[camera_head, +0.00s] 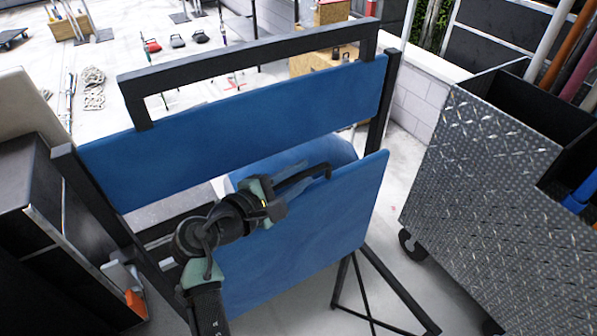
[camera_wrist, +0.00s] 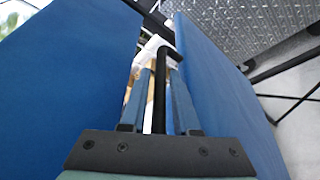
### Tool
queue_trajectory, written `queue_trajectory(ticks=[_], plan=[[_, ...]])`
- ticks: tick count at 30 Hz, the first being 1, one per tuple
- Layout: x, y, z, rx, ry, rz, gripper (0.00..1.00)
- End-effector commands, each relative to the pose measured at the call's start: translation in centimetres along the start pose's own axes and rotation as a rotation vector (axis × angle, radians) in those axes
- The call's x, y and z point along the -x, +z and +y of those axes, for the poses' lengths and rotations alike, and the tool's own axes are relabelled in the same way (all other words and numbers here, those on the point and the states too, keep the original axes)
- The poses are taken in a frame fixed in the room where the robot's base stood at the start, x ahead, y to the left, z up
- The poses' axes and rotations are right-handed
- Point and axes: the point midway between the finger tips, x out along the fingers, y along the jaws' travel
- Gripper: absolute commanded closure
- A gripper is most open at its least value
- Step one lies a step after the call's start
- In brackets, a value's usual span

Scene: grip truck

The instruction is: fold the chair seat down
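The chair has a blue backrest panel (camera_head: 240,135) in a black frame (camera_head: 240,60). Its blue seat panel (camera_head: 310,235) stands steeply tilted up, nearer the head camera than the backrest. My gripper (camera_head: 312,176) reaches over the seat's upper edge, its dark fingers by that edge. In the wrist view, my gripper (camera_wrist: 160,85) points into the gap between a blue panel on the left (camera_wrist: 65,75) and one on the right (camera_wrist: 220,90). Nothing is visibly held. Whether the fingers touch the seat, or are apart, is unclear.
A diamond-plate cart (camera_head: 490,190) stands close on the right. A dark case (camera_head: 40,240) is close on the left. Black chair legs (camera_head: 375,290) show below the seat.

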Motion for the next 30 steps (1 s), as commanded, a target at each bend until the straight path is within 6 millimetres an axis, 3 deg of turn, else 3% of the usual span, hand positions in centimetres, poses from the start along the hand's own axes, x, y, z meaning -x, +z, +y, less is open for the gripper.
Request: queue_trajectory(ticks=[7,12,30], plan=[[-0.08,-0.01,-0.02,0.0,0.0,0.0,0.7],[-0.06,-0.02,-0.02,0.0,0.0,0.0,1.0],[-0.03,-0.04,-0.02,0.001,0.0,0.001,1.0]])
